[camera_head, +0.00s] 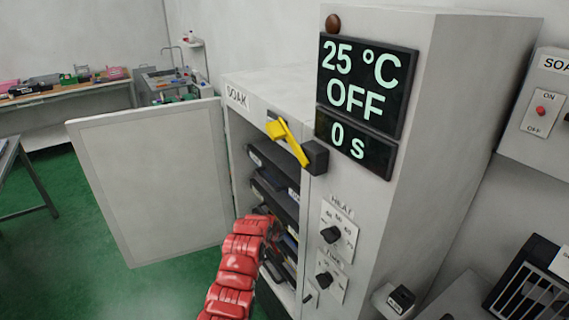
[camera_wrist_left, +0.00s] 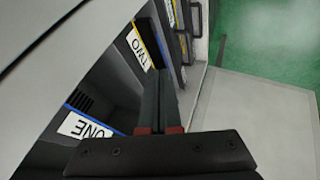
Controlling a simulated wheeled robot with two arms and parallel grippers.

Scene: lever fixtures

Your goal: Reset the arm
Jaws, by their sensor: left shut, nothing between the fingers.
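My left arm (camera_head: 237,270), with red segmented covers, reaches up from the bottom to the open front of the SOAK cabinet (camera_head: 434,120). My left gripper (camera_head: 268,222) is at the cabinet's opening, in front of the dark shelves, and is mostly hidden by the arm. In the left wrist view the dark fingers (camera_wrist_left: 158,75) are together and hold nothing. They point along the slots labelled ONE (camera_wrist_left: 85,127) and TWO (camera_wrist_left: 138,49); I cannot tell whether they touch anything. My right gripper is not in view.
The cabinet door (camera_head: 155,180) stands wide open on the left. A yellow lever (camera_head: 290,141) is above the opening. The HEAT knob (camera_head: 331,235) and TIME knob (camera_head: 324,280) are right of it. The display (camera_head: 360,85) reads 25 °C, OFF. Green floor (camera_head: 65,235) is clear at left.

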